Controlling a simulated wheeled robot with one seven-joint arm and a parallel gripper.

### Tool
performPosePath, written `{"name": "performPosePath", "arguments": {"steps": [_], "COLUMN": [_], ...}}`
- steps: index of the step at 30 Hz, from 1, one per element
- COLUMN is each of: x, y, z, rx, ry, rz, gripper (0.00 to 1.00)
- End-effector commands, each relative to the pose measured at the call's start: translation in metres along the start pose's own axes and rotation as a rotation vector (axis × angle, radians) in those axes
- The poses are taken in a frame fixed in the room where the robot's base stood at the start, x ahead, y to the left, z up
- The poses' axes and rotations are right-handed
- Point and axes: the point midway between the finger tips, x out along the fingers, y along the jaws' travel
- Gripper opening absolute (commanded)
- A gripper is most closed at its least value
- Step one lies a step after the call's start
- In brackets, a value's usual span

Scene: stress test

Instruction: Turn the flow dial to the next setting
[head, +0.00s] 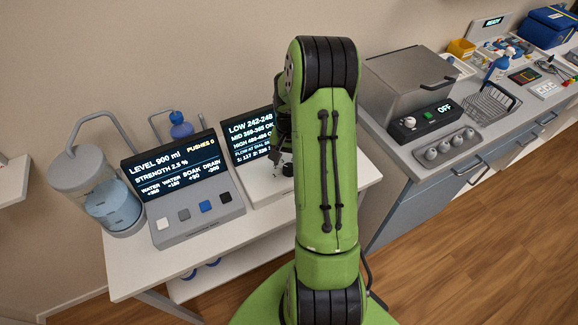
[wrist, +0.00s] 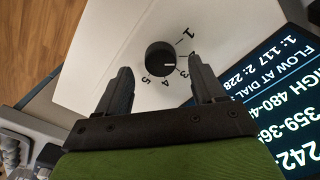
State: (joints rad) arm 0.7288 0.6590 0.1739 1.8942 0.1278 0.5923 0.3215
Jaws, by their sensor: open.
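The flow dial (wrist: 160,58) is a round black knob with a short white pointer line on a white panel (wrist: 100,60) in the wrist view. Printed numbers curve around its right and lower side; 1, 3, 4 and 5 are readable, and the right finger covers part of the scale near 2. The pointer faces right, roughly toward the 2–3 side; I cannot tell the exact setting. My gripper (wrist: 161,72) is open, with one finger on each side of the dial in the picture, no contact visible. In the head view my green arm hides most of the gripper.
The dial's screen (head: 249,138) lists LOW, MID and HIGH ranges and flow at dial. Left of it stands a console (head: 170,170) reading LEVEL 900 ml, with several buttons, beside a clear tank (head: 112,205). A grey machine (head: 405,80) reading OFF is on the right counter.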

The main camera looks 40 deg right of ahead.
Motion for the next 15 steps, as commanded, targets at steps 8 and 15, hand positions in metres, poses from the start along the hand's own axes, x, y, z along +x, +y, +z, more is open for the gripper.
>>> {"name": "performPosePath", "arguments": {"steps": [8,15], "x": [0.025,0.025], "y": [0.0,0.0], "z": [0.0,0.0], "rx": [-0.001,-0.001], "ry": [0.001,0.001], "rz": [0.0,0.0], "gripper": [0.69,0.59]}}
